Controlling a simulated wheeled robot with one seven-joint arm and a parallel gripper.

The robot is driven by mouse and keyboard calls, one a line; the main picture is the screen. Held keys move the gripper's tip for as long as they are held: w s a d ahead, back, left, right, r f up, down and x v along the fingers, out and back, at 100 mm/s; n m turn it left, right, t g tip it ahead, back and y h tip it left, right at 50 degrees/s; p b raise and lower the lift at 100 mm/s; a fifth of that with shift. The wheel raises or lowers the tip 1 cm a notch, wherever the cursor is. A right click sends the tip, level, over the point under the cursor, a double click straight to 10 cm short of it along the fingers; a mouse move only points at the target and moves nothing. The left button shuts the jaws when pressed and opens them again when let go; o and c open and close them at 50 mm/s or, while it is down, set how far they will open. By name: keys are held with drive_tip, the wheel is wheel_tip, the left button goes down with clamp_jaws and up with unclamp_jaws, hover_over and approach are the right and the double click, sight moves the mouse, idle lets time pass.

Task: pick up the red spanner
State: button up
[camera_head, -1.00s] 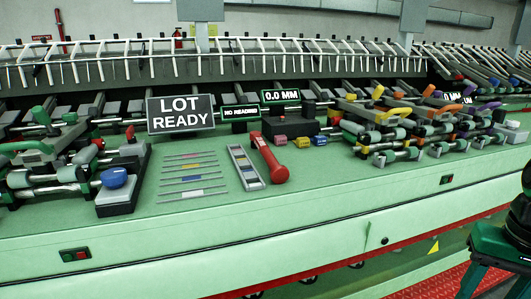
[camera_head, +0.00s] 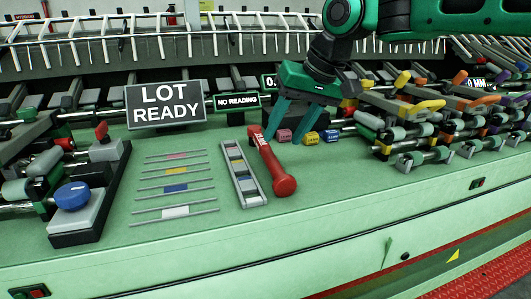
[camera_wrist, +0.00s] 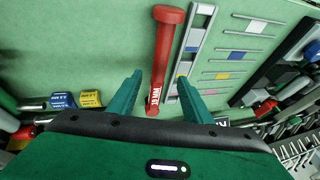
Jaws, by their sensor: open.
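The red spanner (camera_head: 272,165) lies on the green bench top, its thick round end toward the front edge. In the wrist view the spanner (camera_wrist: 166,50) runs lengthwise into the gap between my fingers, white lettering near its narrower end. My gripper (camera_head: 289,137) is open and points down over the far end of the spanner, nothing held. In the wrist view my gripper (camera_wrist: 160,77) has one finger to each side of the spanner. Whether the fingertips touch it or hover above, I cannot tell.
A grey slotted rail (camera_head: 243,176) lies close beside the spanner on the left. Thin rods with coloured bands (camera_head: 177,188) lie further left. Small pink, yellow and blue blocks (camera_head: 311,138) sit by my gripper. A LOT READY sign (camera_head: 166,104) stands behind. Roller racks (camera_head: 430,130) crowd the right.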

sight(273, 156)
drive_tip(key=shift+x, duration=1.25)
drive_tip(key=x, duration=0.4)
drive_tip(key=shift+s+d+f, duration=0.1)
drive_tip(key=shift+s, duration=0.2)
drive_tip(key=shift+w+a+f, duration=0.2)
drive_tip(key=shift+f, duration=0.35)
drive_tip(key=shift+c, duration=0.7)
clamp_jaws()
